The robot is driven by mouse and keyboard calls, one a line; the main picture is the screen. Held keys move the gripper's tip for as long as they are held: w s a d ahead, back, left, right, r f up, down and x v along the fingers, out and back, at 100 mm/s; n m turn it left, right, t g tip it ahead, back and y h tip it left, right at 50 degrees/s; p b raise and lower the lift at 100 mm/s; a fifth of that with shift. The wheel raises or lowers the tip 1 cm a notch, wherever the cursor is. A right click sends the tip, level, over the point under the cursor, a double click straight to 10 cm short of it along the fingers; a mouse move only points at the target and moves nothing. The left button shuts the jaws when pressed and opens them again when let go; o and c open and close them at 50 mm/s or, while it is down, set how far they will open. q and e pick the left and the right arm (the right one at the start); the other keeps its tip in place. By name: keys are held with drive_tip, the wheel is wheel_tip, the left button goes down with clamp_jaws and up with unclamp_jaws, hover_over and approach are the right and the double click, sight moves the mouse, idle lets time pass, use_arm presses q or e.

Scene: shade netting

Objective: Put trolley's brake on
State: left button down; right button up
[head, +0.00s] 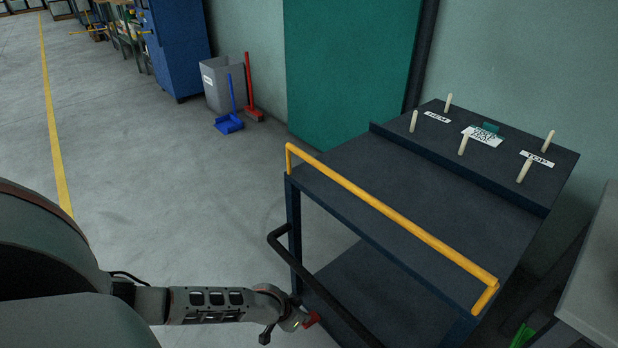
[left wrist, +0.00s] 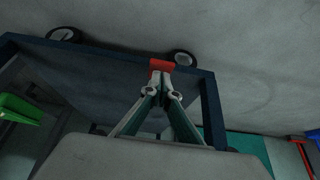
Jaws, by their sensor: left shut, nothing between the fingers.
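The trolley (head: 350,235) is dark blue-grey, with a yellow handle rail (head: 390,215) and a lower shelf. A small red pedal (head: 312,319) shows low at its near left corner. In the left wrist view the red pedal (left wrist: 162,66) sits at the frame's edge beside a wheel (left wrist: 182,57). My left gripper (head: 302,320) is low at that corner, shut and empty. In the left wrist view its fingertips (left wrist: 161,80) are at the red pedal, seemingly touching it; exact contact is unclear. My right gripper is not in view.
A grey table (head: 595,290) and a green object (head: 522,336) are at right. Floor left of the trolley is clear.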

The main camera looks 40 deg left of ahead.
use_arm(q)
drive_tip(key=shift+f, duration=0.2)
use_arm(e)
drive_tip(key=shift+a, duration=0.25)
use_arm(q)
drive_tip(key=shift+s+f, duration=0.1)
drive_tip(key=shift+s, duration=0.05)
